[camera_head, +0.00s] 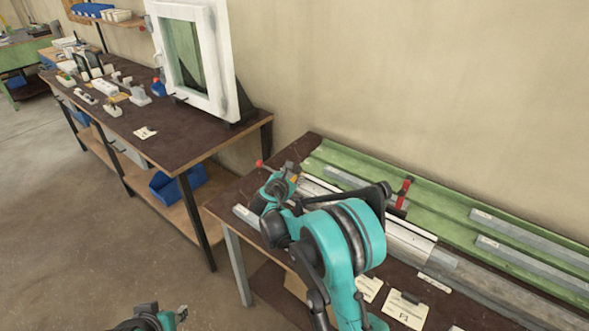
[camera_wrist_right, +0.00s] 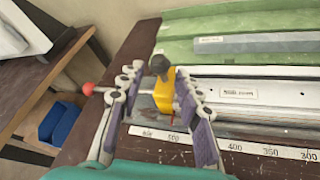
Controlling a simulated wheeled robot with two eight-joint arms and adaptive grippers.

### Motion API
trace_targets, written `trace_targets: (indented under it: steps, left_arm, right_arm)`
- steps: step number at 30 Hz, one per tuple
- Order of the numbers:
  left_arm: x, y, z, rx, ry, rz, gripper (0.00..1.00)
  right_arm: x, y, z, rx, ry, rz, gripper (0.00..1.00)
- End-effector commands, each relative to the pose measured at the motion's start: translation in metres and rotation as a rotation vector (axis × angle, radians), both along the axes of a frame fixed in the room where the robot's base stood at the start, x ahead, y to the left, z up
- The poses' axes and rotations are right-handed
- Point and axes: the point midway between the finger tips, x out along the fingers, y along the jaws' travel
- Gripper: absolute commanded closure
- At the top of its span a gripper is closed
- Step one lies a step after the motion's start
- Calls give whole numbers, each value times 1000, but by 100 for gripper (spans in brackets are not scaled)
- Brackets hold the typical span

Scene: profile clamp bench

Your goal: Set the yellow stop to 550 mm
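The yellow stop (camera_wrist_right: 164,96) with a black knob (camera_wrist_right: 159,65) stands on the rail in the right wrist view, between the two fingers of my right gripper (camera_wrist_right: 162,100). The fingers are apart, with a gap on the stop's left; the right finger is close to it, and contact is unclear. The white scale strip (camera_wrist_right: 255,149) runs along the front; the stop is over its left end, near the 500 mark. In the head view my right gripper (camera_head: 283,182) is at the rail's far left end. Part of my left arm (camera_head: 150,319) shows at the bottom edge; its fingers are unclear.
A white profile (camera_wrist_right: 245,93) with a label lies along the rail, right of the stop. A red clamp handle (camera_head: 403,192) stands behind it. A red ball knob (camera_wrist_right: 88,89) is left of the gripper. Grey bars (camera_head: 515,230) lie on the green rack.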

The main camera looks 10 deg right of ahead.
Motion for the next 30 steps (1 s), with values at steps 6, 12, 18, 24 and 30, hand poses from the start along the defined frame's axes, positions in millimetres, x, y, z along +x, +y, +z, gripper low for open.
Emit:
trace_targets:
  steps: [6, 12, 18, 24, 30]
  left_arm:
    - [0, 0, -13, 0, 0, 0, 68]
    - [0, 0, -19, 0, 0, 0, 68]
    - [0, 0, -19, 0, 0, 0, 68]
    - [0, 0, -19, 0, 0, 0, 68]
    - [0, 0, -19, 0, 0, 0, 68]
  right_arm:
    - [29, -20, -15, 2, -1, -3, 65]
    - [47, -32, -22, 5, -1, -3, 65]
    - [51, -34, -22, 5, -1, -2, 65]
    - [51, -33, -22, 5, -1, -2, 81]
    - [51, -33, -22, 5, -1, -2, 100]
